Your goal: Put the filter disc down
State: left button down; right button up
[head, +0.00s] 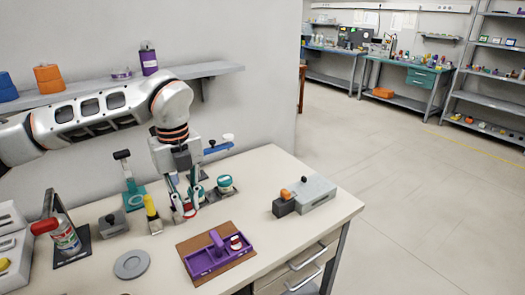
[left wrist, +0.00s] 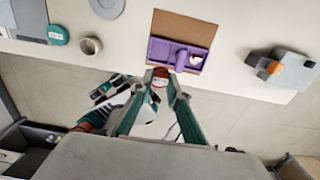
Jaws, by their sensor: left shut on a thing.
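My left gripper (head: 184,209) reaches down over the bench and is shut on a small red and white filter disc (head: 189,210). In the left wrist view the gripper's fingers (left wrist: 158,84) close around the disc (left wrist: 160,76), which is partly hidden by them. A purple tray (head: 205,266) lies on a brown board (head: 190,245), to the right of and nearer than the gripper in the head view. Another small red and white piece (head: 236,242) sits in the tray's right part. The tray (left wrist: 160,50) also shows in the left wrist view.
A flat grey disc (head: 131,265) lies left of the tray. A yellow-handled tool (head: 151,210), a teal-lidded jar (head: 225,184) and a spray can (head: 65,238) stand around the gripper. A grey box device (head: 312,192) is at right. Bare bench lies between tray and device.

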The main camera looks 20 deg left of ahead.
pick_arm(q)
jog(key=m, duration=0.2)
jog(key=d+m, duration=0.1)
jog(key=m, duration=0.2)
jog(key=shift+s+f, duration=0.15)
jog(key=m, duration=0.5)
jog(key=shift+s+d+f+m, duration=0.15)
jog(key=shift+d+m, duration=0.25)
jog(key=s+d+f+m, duration=0.15)
jog(key=f+m, duration=0.25)
jog(key=m, duration=1.4)
jog(key=s+d+f+m, duration=0.1)
jog(key=d+f+m, duration=0.25)
jog(key=m, duration=1.35)
jog(key=w+a+r+n, duration=0.6)
jog(key=a+r+n, duration=0.1)
jog(key=a+n, duration=0.35)
jog(key=shift+m, duration=0.35)
jog(key=f, duration=0.6)
jog(key=f+b, duration=0.1)
jog(key=f, duration=0.6)
jog(key=f+b, duration=0.1)
jog(key=f, duration=0.5)
jog(key=shift+w+a+f, duration=0.15)
jog(key=shift+w+a, duration=0.1)
